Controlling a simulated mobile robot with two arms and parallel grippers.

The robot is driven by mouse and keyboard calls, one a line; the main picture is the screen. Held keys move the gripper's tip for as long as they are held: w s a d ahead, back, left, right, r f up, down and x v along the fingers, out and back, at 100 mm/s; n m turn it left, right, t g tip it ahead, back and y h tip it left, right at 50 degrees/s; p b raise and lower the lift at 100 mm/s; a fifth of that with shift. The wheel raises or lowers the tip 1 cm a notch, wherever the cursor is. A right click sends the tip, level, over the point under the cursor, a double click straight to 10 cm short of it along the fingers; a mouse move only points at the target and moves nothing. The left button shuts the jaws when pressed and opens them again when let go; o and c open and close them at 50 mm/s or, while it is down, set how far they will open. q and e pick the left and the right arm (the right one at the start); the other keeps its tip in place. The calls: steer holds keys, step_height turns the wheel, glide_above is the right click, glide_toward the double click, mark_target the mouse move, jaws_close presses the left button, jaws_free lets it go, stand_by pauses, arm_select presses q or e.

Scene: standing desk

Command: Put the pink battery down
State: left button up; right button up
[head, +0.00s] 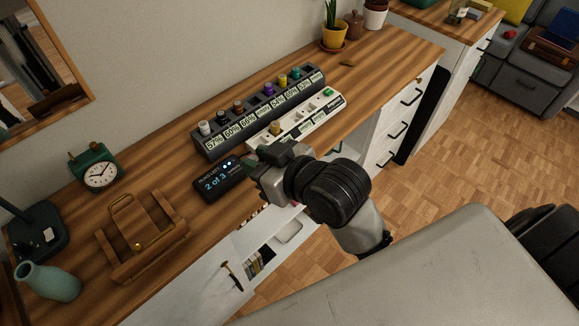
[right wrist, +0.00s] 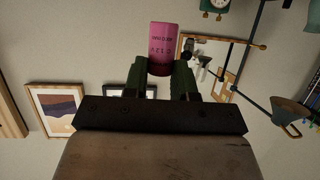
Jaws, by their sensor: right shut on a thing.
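The pink battery (right wrist: 163,48) is clamped between the green fingers of my right gripper (right wrist: 163,80) in the right wrist view, its body standing out past the fingertips. In the head view my right gripper (head: 252,166) is over the desk's front part, beside the small display and in front of the white holder; I cannot make out the battery there. The black rack (head: 202,146) holds several batteries in different colours, with percent labels in front. My left gripper is not in view.
A dark display (head: 219,180) reading "2 of 3" lies left of my right gripper. A wooden tray (head: 165,258), a green clock (head: 98,170) and a teal vase (head: 48,281) stand further left. Potted plants (head: 334,36) stand at the far end. Bare desk lies beyond the holder.

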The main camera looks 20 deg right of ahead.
steer(key=w+a+r+n+g+y, duration=0.1)
steer(key=a+r+n+g+y, duration=0.15)
steer(key=a+r, duration=0.2)
steer(key=w+a+f+n+g+y, duration=0.1)
steer(key=w+f+n+g+y, duration=0.2)
steer(key=f+n+g+y, duration=0.2)
steer(key=shift+w+f+n+g, duration=0.2)
steer(key=shift+f+n+g, duration=0.25)
steer(key=shift+n+g, duration=1.6)
steer(key=shift+a, duration=0.1)
